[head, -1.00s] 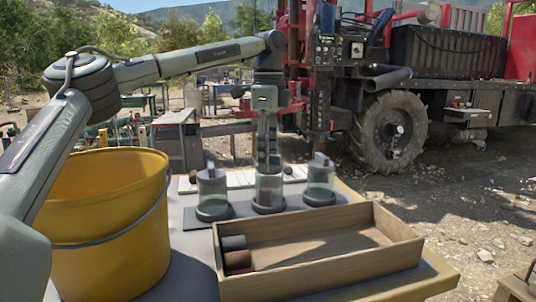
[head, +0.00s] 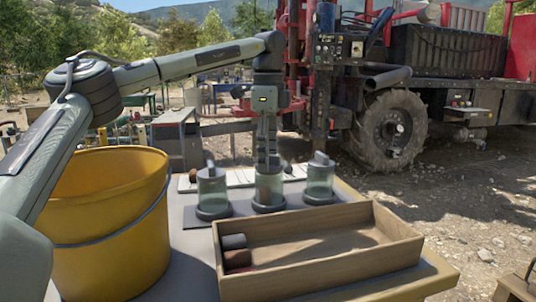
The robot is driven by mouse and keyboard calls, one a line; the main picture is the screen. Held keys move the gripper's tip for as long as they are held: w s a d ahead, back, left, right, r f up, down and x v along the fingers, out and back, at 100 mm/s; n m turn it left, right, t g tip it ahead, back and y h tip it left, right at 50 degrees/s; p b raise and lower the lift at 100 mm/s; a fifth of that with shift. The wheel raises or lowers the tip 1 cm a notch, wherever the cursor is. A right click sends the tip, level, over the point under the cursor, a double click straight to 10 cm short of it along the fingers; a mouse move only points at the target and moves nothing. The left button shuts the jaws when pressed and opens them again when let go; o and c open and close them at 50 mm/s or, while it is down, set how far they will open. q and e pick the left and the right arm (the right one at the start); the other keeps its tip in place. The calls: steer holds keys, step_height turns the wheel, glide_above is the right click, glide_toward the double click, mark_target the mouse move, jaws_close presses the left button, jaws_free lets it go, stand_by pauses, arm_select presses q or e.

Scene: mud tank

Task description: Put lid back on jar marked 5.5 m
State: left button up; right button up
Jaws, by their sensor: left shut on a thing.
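The middle jar holds something brown. My left gripper (head: 269,161) points down directly over the middle jar, shut on a dark lid at the jar's mouth. The fingers mostly hide this lid, and I cannot tell whether it is seated. The jar markings are too small to read. My right gripper is not in view.
A wooden tray (head: 318,276) in front of the jars holds dark and reddish cylinders (head: 236,250) at its left end. A yellow bucket (head: 108,250) stands at left. A pale board (head: 236,180) lies behind the jars. A truck (head: 410,110) stands beyond the table.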

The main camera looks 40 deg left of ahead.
arm_select(q)
steer(key=o, duration=1)
steer(key=o, duration=0.5)
steer(key=shift+r, duration=0.15)
steer(key=shift+r+p, duration=2.75)
steer(key=shift+r, duration=0.65)
